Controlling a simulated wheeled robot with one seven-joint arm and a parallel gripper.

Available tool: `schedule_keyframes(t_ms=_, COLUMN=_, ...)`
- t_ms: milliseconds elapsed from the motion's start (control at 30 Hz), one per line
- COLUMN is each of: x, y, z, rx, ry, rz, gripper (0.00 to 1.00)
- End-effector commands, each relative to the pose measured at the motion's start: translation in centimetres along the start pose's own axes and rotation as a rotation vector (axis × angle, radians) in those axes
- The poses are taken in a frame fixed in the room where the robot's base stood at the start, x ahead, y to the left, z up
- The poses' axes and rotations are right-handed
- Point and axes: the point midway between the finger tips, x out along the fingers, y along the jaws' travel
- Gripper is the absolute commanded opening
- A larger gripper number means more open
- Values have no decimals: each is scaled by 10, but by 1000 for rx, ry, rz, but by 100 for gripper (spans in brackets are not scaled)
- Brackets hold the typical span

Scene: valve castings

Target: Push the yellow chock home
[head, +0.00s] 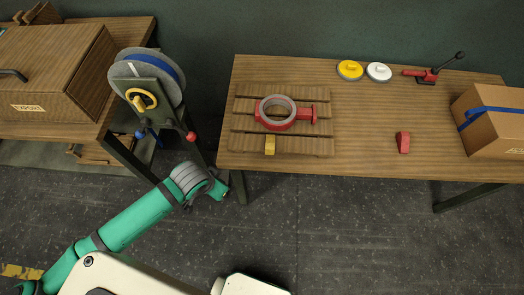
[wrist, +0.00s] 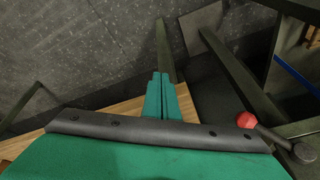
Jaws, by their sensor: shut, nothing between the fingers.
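The yellow chock (head: 270,146) stands on the front part of a slatted wooden board (head: 316,145), just in front of the valve casting. The valve casting (head: 303,114) is a red ring with a grey rim and a stub to the right, lying on the board. From this view I cannot tell whether the chock touches it. My gripper (head: 221,191) is off the table's front left corner, left of and nearer than the chock. In the wrist view my gripper (wrist: 160,82) is shut and empty, with its fingers together. The chock is not in the wrist view.
A red block (head: 403,142) lies right on the table (head: 350,155). Yellow (head: 349,70) and white (head: 379,72) discs, a red clamp (head: 427,75) and a cardboard box (head: 496,125) stand on it. A strapping reel (head: 150,80) is left of my gripper. The table's front middle is clear.

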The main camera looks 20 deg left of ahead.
Motion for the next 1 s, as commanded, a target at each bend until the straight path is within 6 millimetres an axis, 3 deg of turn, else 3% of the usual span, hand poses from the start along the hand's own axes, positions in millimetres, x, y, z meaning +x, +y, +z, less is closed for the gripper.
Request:
schedule_keyframes(t_ms=33, x=-4, y=-2, z=-21, rx=16, ry=-25, rz=6, gripper=0)
schedule_keyframes(t_ms=300, x=-40, y=11, z=-106, rx=57, ry=-181, rz=55, gripper=0)
schedule_keyframes(t_ms=500, x=-71, y=34, z=-148, rx=100, ry=-269, rz=97, gripper=0)
schedule_keyframes(t_ms=767, x=-86, y=47, z=-163, rx=125, ry=-317, rz=119, gripper=0)
schedule_keyframes(t_ms=1000, x=-58, y=49, z=-153, rx=122, ry=-318, rz=120, gripper=0)
